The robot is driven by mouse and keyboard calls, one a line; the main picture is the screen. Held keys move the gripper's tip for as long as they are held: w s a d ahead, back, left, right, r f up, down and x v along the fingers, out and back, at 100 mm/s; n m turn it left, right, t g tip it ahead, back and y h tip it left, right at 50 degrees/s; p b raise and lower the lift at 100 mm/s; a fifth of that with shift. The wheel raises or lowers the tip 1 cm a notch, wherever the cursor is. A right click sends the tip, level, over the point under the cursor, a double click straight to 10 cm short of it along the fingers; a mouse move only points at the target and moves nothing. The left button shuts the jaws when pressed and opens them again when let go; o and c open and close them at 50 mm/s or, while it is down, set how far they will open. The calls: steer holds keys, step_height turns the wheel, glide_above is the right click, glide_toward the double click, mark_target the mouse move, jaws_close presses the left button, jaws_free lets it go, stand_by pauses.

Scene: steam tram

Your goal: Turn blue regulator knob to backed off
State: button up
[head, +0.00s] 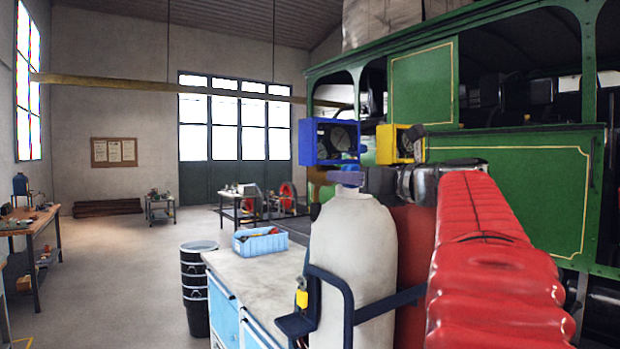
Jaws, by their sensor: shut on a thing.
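The blue regulator (310,141) shows as a blue boxy guard around dark round gauges, above the pale grey gas cylinder (352,250). My gripper (390,176), at the end of my red-sleeved arm, reaches in from the right, just right of and a little below the blue guard. It is shut at the regulator. The blue knob and the fingertips' hold on it are mostly hidden, so the knob's turn cannot be read. A yellow regulator guard (387,146) stands right behind, above a dark red cylinder (413,245).
A dark blue frame (349,305) surrounds the cylinders. Left of them stands a workbench (240,270) with a blue tool bin (260,241), and a black drum (197,290). The green steam tram (500,190) is close behind on the right. Open floor lies left.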

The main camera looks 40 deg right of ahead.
steer(key=shift+c, duration=0.9)
steer(key=shift+n, duration=1.6)
steer(key=o, duration=1.1)
steer(key=shift+c, duration=0.2)
steer(key=s+a, duration=0.1)
steer(key=s, duration=1.2)
steer(key=shift+s+a, duration=0.3)
steer(key=shift+s, duration=0.05)
